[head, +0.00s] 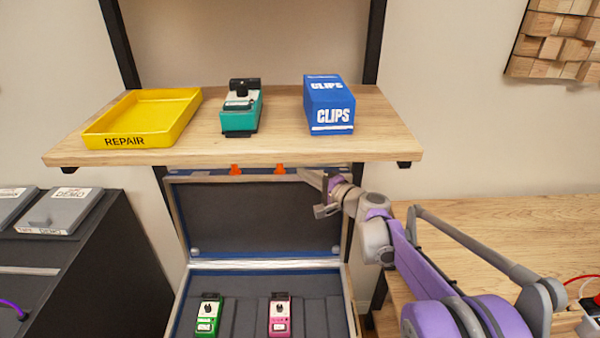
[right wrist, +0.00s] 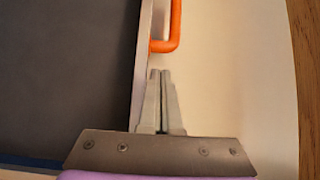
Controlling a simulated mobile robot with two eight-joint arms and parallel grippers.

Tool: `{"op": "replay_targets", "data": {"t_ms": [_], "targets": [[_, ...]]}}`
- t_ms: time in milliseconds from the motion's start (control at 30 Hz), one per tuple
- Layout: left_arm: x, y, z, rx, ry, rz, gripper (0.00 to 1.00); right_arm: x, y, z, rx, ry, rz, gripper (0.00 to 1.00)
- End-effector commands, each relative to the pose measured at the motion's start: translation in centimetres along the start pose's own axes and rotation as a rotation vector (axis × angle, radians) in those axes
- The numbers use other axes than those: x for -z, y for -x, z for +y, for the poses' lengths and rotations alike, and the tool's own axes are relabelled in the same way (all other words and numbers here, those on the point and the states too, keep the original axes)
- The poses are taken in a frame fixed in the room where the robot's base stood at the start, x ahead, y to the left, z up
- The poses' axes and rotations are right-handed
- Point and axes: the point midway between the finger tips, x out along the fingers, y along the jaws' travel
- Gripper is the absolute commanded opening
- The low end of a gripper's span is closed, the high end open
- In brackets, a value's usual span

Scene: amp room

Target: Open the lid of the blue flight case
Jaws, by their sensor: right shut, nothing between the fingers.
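The blue flight case stands below the wooden shelf with its lid (head: 262,215) raised, its dark grey lining facing me. The case's lower part (head: 305,268) holds a green pedal (head: 208,314) and a pink pedal (head: 280,315). Two orange parts (head: 235,169) show at the lid's top edge. My right gripper (head: 322,198) is at the lid's upper right, close to its edge. In the right wrist view the closed fingers (right wrist: 160,85) are empty beside the lid's rim (right wrist: 142,60), just short of an orange handle (right wrist: 172,28). My left gripper is out of view.
The wooden shelf (head: 225,150) above the lid carries a yellow REPAIR tray (head: 150,110), a teal pedal (head: 240,118) and a blue CLIPS box (head: 329,105). A black cabinet (head: 105,270) stands left, a wooden table (head: 500,235) right.

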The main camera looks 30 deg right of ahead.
Motion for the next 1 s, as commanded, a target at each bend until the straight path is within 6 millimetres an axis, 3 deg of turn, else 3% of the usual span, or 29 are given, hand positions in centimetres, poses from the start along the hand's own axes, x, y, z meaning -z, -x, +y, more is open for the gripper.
{"op": "replay_targets", "data": {"t_ms": [200,400,867,1000], "targets": [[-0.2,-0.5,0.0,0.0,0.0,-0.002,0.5,-0.1,-4.3,0.1,-0.002,0.0,-0.003,0.0],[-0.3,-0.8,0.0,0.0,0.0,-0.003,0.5,0.0,-6.8,0.1,-0.002,0.001,-0.001,0.0],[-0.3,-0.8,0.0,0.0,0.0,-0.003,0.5,-0.1,-7.6,0.0,-0.002,0.0,0.001,0.0],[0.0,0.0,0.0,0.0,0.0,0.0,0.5,-1.1,-6.3,-0.3,-0.001,0.001,0.0,0.0]]}}
